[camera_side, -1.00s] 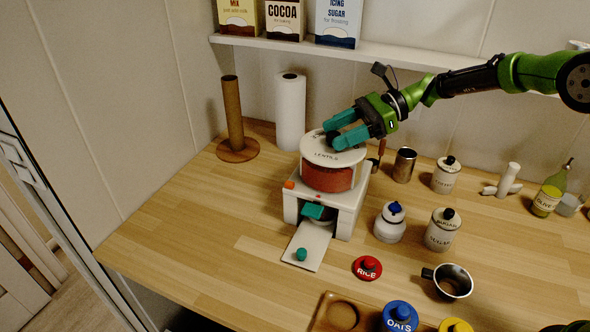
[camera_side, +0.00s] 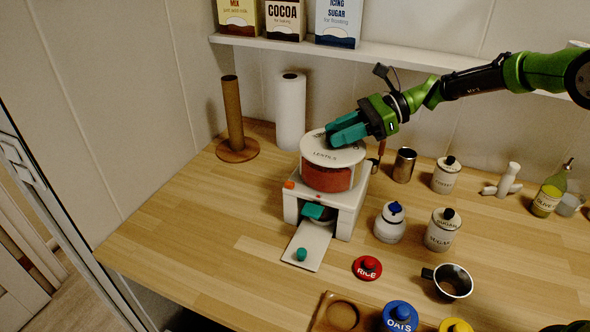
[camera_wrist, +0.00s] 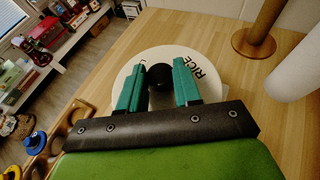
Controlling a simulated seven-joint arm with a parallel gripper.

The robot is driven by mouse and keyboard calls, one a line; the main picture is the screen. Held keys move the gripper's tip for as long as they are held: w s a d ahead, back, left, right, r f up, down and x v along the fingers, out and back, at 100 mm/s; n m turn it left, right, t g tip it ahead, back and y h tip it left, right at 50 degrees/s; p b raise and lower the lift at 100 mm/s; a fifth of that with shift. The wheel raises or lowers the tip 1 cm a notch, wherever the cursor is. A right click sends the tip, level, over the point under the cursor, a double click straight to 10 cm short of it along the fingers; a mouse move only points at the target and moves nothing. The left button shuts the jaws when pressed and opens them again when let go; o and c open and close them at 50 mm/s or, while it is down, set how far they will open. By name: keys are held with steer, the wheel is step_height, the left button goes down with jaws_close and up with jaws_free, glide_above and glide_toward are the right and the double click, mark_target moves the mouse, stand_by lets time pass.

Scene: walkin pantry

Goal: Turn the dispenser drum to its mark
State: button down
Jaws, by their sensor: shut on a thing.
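The dispenser drum (camera_side: 328,178) is a clear cylinder with red contents under a white lid, seated on a white dispenser body (camera_side: 347,213). The lid's near edge reads LENTILS in the side view; RICE shows on its right side in the wrist view. My gripper (camera_side: 334,134) is above the lid with its teal fingers shut on the black knob (camera_wrist: 160,76) at the lid's centre. The fingers hide the knob in the side view. An orange piece (camera_side: 289,184) sits on the body's front left corner. I cannot tell whether it is the mark.
A paper roll (camera_side: 291,112) and a brown tube on a stand (camera_side: 233,115) are behind left. A steel cup (camera_side: 404,165), a blue-knobbed jar (camera_side: 390,222) and a sugar jar (camera_side: 441,230) stand right. A red rice lid (camera_side: 367,268) lies in front. The left counter is clear.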

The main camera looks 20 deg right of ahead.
steer(key=m+t+h, duration=0.1)
steer(key=m+t, duration=0.1)
steer(key=m+t+h, duration=0.1)
steer(key=t, duration=0.1)
steer(key=s+m+t+h, duration=0.1)
steer(key=m, duration=0.1)
steer(key=shift+a+m+t, duration=0.2)
steer(key=shift+m+t, duration=0.1)
steer(key=shift+t, duration=0.1)
steer(key=m+t+h, duration=0.2)
steer(key=m+h, duration=0.1)
steer(key=m+t+h, duration=0.1)
steer(key=shift+s+a+m+h, duration=0.15)
steer(key=shift+a+m+h, duration=0.15)
steer(key=shift+a, duration=0.05)
steer(key=shift+m+t+h, duration=0.3)
steer(key=shift+h, duration=0.1)
steer(key=shift+m+h, duration=0.3)
steer(key=shift+m, duration=0.1)
steer(key=c, duration=0.8)
jaws_free()
steer(key=shift+r, duration=0.1)
